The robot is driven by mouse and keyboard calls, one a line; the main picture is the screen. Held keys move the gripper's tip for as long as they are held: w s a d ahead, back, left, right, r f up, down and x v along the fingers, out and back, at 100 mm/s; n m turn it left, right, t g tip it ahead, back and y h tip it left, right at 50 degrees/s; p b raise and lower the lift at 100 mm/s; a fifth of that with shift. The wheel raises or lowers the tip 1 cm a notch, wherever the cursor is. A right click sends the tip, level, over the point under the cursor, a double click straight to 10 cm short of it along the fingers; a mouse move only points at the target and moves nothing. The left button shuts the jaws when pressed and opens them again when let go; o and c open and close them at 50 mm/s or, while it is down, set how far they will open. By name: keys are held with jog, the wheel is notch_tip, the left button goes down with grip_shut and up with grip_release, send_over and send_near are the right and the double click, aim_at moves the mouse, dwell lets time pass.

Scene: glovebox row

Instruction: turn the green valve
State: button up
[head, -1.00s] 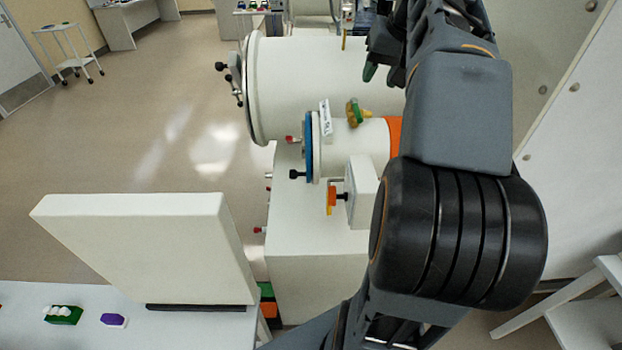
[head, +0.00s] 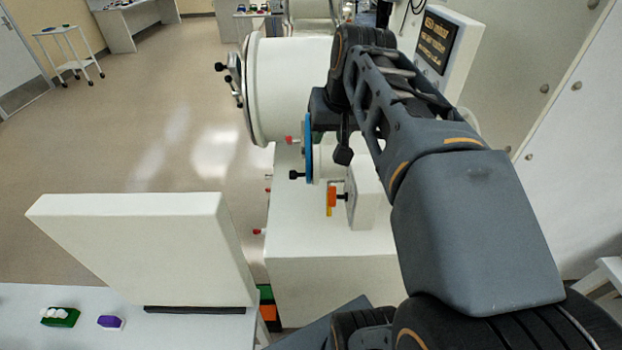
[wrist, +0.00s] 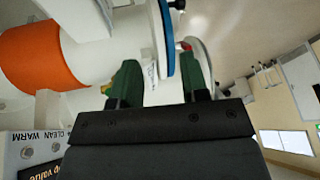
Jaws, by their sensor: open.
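The green valve (wrist: 107,88) shows in the wrist view as a small green and yellow piece beside my left finger, on the white cylinder, and is partly hidden by that finger. My gripper (wrist: 160,78) is open, with its two dark green fingers apart. A white tag and the edge of a blue ring (wrist: 163,38) show between them. The fingers do not appear to hold the valve; whether the left one touches it I cannot tell. In the head view my arm covers the valve, and the blue ring (head: 308,150) shows just left of my wrist.
A large white drum (head: 290,90) stands behind the small cylinder. A white box with an orange and yellow handle (head: 331,198) sits in front. A white panel (head: 140,240) rises at lower left. A black sign (head: 437,43) is at upper right.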

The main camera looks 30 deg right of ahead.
jog(key=s+a+f+n, duration=0.1)
jog(key=s+a+f, duration=0.1)
jog(key=a+f, duration=0.3)
notch_tip(320, 180, down, 3)
jog(key=shift+s+a+r+n, duration=0.15)
jog(key=shift+s+a+n, duration=0.05)
jog(key=shift+s+n, duration=0.15)
